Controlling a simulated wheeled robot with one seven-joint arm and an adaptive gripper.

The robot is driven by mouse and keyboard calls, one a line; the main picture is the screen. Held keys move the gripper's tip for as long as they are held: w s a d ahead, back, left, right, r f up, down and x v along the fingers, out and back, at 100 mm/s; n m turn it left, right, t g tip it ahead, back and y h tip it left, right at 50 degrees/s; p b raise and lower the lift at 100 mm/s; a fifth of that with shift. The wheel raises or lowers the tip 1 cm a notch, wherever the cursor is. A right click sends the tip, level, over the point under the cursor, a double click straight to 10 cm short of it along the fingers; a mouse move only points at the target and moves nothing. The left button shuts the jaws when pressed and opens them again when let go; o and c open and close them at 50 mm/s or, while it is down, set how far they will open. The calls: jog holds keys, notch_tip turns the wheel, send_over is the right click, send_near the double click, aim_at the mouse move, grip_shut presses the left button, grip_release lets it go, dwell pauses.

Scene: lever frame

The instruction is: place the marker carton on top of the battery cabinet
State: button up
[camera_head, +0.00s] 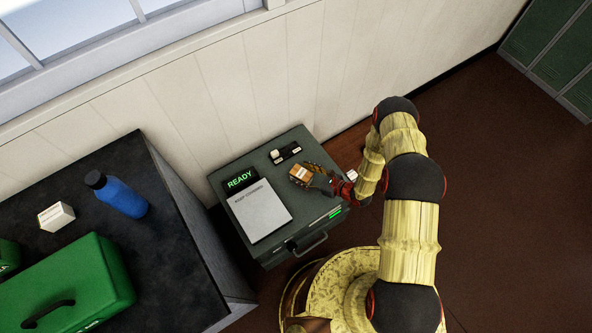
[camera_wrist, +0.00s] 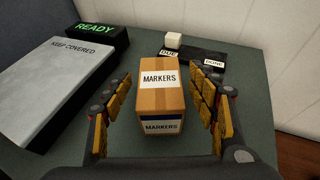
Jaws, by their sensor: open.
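The marker carton (camera_wrist: 160,95) is a small brown box with white MARKERS labels. It stands upright on the dark green-grey top of the battery cabinet (camera_head: 306,146); the carton also shows in the head view (camera_head: 301,174). My gripper (camera_wrist: 170,95) is open, with its yellow-padded fingers on either side of the carton. Gaps show between both fingers and the carton's sides in the wrist view. The cabinet's top also shows in the wrist view (camera_wrist: 250,127).
A grey KEEP COVERED slab (camera_head: 260,209) and a READY display (camera_head: 239,180) occupy the cabinet's left side. A black DUE/DONE tray (camera_head: 286,153) with a white cube lies behind the carton. A workbench (camera_head: 165,258) at left holds a blue bottle (camera_head: 122,198) and green case (camera_head: 75,287).

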jog(key=v, duration=0.6)
jog(key=shift+s+p, duration=0.15)
jog(key=shift+p, duration=0.3)
jog(key=s+a+r+n+g, duration=0.15)
jog(key=r+n, duration=0.35)
jog(key=r, duration=0.7)
jog(key=a+r+n+g, duration=0.1)
jog(key=r+n+g, duration=0.25)
jog(key=r, duration=0.85)
jog(key=a+r+n+g, duration=0.15)
jog(key=r+n, duration=0.45)
jog(key=r, duration=0.7)
jog(key=s+d+r+n+t+h, duration=0.2)
jog(key=s+d+r+n+h, duration=0.3)
jog(key=s+r, duration=0.5)
jog(key=s+d+r+n+t+h, duration=0.3)
jog(key=s+d+r+n+h, duration=0.2)
jog(key=s+d+r, duration=0.5)
notch_tip(320, 180, up, 4)
jog(key=shift+d+f+h, duration=0.25)
jog(key=shift+h, duration=0.35)
